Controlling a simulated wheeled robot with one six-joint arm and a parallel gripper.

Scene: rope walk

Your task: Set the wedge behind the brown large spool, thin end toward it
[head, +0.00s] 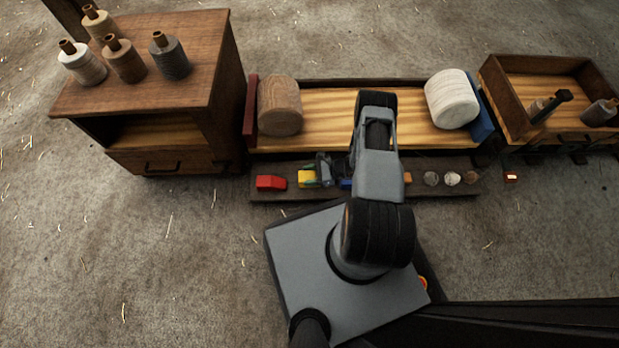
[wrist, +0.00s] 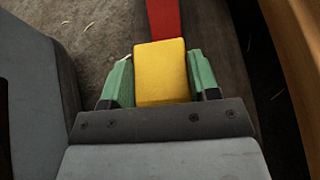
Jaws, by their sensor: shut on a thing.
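The brown large spool (head: 279,106) lies on its side at the left end of the long wooden bed, against a dark red end board (head: 250,111). My gripper (head: 309,178) is low over the dark shelf in front of the bed. In the wrist view its green fingers (wrist: 158,82) are shut on a yellow block (wrist: 160,72), one on each side; I take this as the wedge. The yellow block also shows in the head view (head: 306,178). Its taper cannot be made out. It is in front of and slightly right of the brown spool.
A red block (head: 271,183) lies on the dark shelf (head: 375,192) left of my gripper; blue and several small round pieces lie right. A cream large spool (head: 451,98) sits at the bed's right end. The bed's middle (head: 325,105) is clear. A cabinet (head: 215,100) stands left.

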